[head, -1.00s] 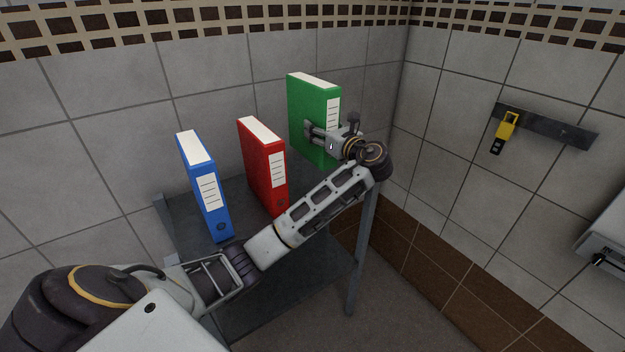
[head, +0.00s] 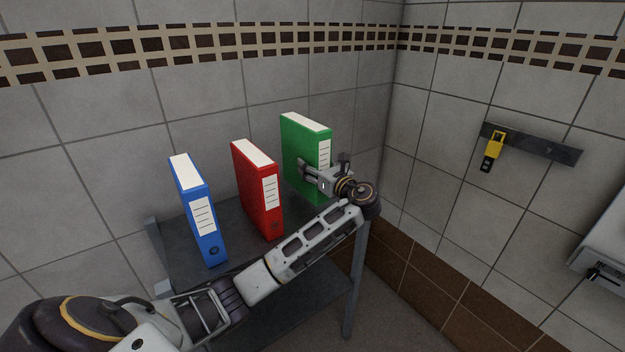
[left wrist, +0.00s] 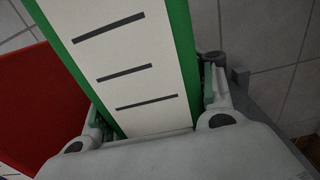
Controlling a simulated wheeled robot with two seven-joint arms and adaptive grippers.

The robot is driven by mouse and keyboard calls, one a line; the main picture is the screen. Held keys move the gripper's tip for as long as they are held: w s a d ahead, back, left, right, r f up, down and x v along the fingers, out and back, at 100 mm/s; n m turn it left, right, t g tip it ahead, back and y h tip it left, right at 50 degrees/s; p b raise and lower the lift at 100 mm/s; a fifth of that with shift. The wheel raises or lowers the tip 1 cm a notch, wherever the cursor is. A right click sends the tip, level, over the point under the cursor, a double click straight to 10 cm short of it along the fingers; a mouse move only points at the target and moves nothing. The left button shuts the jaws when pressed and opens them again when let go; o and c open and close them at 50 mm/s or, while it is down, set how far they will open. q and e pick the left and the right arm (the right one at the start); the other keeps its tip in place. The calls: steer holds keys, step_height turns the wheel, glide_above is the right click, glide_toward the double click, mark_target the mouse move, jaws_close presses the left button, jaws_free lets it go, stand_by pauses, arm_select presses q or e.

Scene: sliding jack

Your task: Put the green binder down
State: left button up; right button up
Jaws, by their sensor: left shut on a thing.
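The green binder (head: 297,145) stands upright at the right end of the dark grey table (head: 190,240), beside the red binder (head: 250,185). My left gripper (head: 309,172) is shut on its spine side, with one finger on each side. In the left wrist view, the green binder's white label (left wrist: 125,65) fills the middle, between the fingers of my left gripper (left wrist: 155,105). The binder's lower edge is partly behind my gripper, so I cannot tell whether it touches the tabletop. My right gripper is not in view.
A blue binder (head: 195,210) stands upright on the left of the table. The tiled wall is close behind the binders. A yellow item (head: 495,145) hangs from a dark rail on the right wall. My left arm crosses the table's front.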

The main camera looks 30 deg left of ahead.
arm_select(q)
steer(key=shift+f, duration=2.35)
steer(key=o, duration=1.5)
steer(key=shift+f, duration=0.1)
steer(key=b+v, duration=0.1)
steer(key=v, duration=1.1)
steer(key=shift+s, duration=0.1)
